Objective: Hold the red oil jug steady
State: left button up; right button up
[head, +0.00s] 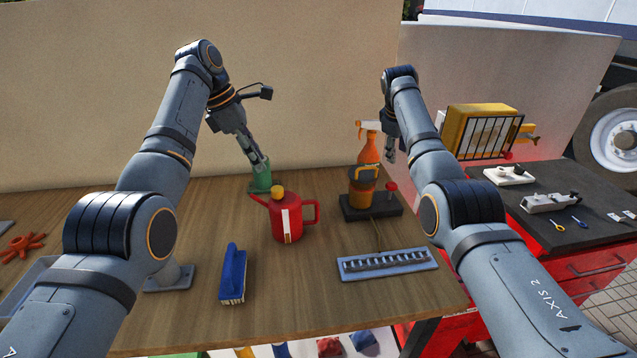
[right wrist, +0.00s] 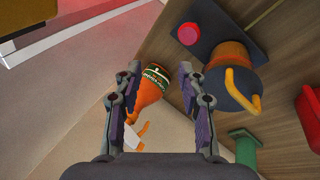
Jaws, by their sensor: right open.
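The red oil jug (head: 273,220) stands upright on the wooden table, with a yellow cap, a spout to the left and a handle to the right. Part of a red thing, likely the jug, shows at the right edge of the right wrist view (right wrist: 309,112). My left gripper (head: 258,157) is behind the jug, apart from it, above a green object (head: 261,180); its jaw state is unclear. My right gripper (head: 391,152) is open and empty, right of and behind the jug. Its fingers (right wrist: 157,95) show clearly in the right wrist view.
An orange spray bottle (head: 369,150) stands near my right gripper. An orange-and-black device sits on a dark base (head: 371,208) right of the jug. A blue brush (head: 233,272) and a blue socket tray (head: 388,264) lie in front. Bare table surrounds the jug's front.

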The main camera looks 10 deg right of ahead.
aim_at(317, 220)
jog(key=a+r+n, duration=0.1)
jog(key=a, duration=0.3)
jog(key=a+n+y, duration=0.1)
jog(key=a+n, duration=0.1)
jog(key=a, duration=0.2)
jog(key=s+a+r+n, duration=0.1)
jog(key=a, duration=0.3)
jog(key=shift+a+r+y, duration=0.1)
jog(key=shift+r+y, duration=0.2)
jog(key=s+a+f+n+g, duration=0.1)
jog(key=a+f, duration=0.1)
jog(key=a, duration=0.1)
jog(key=s+a+f+n+g+y, duration=0.1)
jog(key=s+a+f+n, duration=0.1)
jog(key=a, duration=0.2)
jog(key=s+a+f+n+g, duration=0.1)
jog(key=s+a+f, duration=0.1)
jog(key=a, duration=0.2)
jog(key=shift+s+f+n, duration=0.1)
jog(key=shift+n, duration=0.2)
jog(key=shift+s+a+f, duration=0.25)
jog(key=shift+s+f, duration=0.05)
jog(key=shift+f, duration=0.15)
notch_tip(317, 220, down, 10)
jog(key=shift+f, duration=0.1)
grip_shut()
